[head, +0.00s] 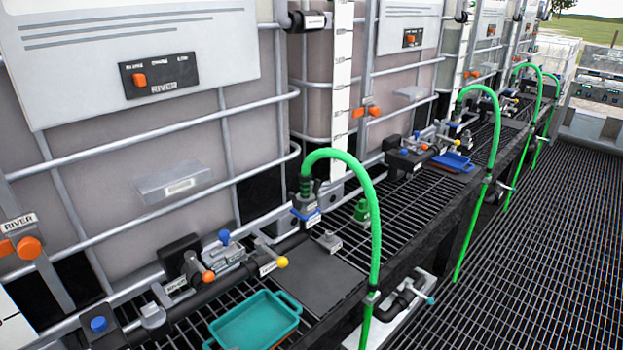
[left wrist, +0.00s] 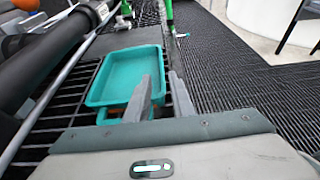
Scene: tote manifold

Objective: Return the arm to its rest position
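My left gripper (left wrist: 160,76) shows only in the left wrist view. Its two grey fingers stand apart with a gap between them, and nothing is held in the gap. The fingers overlap the right part of a teal tray (left wrist: 112,75) in that view; whether they touch it I cannot tell. The same teal tray (head: 255,322) lies on the black grating shelf at the bottom of the head view, and it looks empty. Neither arm shows in the head view. My right gripper is in no view.
Large caged tanks (head: 150,130) line the left. Pipes with coloured valves (head: 225,262) run along the shelf. A green hose (head: 376,220) arches over the shelf edge. A blue tray (head: 453,161) lies farther back. The grated floor (head: 540,250) at right is clear.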

